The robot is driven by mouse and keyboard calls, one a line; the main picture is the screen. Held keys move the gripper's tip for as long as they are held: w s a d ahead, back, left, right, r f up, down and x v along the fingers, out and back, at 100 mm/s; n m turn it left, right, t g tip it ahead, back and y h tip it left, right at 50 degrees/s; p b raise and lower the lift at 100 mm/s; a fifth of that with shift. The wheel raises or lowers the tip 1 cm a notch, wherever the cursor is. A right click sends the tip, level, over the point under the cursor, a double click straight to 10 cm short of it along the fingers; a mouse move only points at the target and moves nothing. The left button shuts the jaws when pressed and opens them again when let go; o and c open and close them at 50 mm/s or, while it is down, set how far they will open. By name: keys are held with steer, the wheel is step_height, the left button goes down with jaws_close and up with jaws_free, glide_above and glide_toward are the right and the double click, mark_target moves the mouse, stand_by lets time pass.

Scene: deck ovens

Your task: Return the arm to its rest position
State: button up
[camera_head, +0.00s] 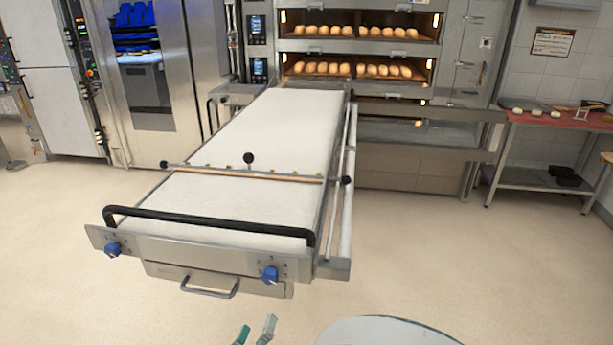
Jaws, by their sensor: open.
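My gripper (256,331) shows only as two fingertips at the bottom edge, one teal and one grey with a teal end. The fingertips stand apart with nothing between them. They are in front of the loader's near end and do not touch it in the picture. The rest of the gripper is outside the view. A pale rounded part of my own body shows at the bottom right.
A long loader with a white belt (250,130) runs to the deck oven (385,47), which holds loaves on lit decks. Its black handle bar (210,225) and blue knobs (270,274) face me. A red-topped table (560,121) stands right.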

steer(key=d+r+m+g+h, duration=0.2)
steer(key=d+m+g+h, duration=0.65)
steer(key=d, duration=1.35)
steer(key=s+d+r+n+g+y, duration=0.1)
steer(key=s+d+r+g+y, duration=0.2)
steer(key=s+d+r+y, duration=0.2)
steer(key=s+y, duration=0.3)
steer(key=y, duration=0.2)
steer(key=shift+s+d+r+y, duration=0.2)
steer(key=shift+r+y, duration=0.15)
steer(key=shift+r, duration=0.05)
steer(key=shift+n+g, duration=0.25)
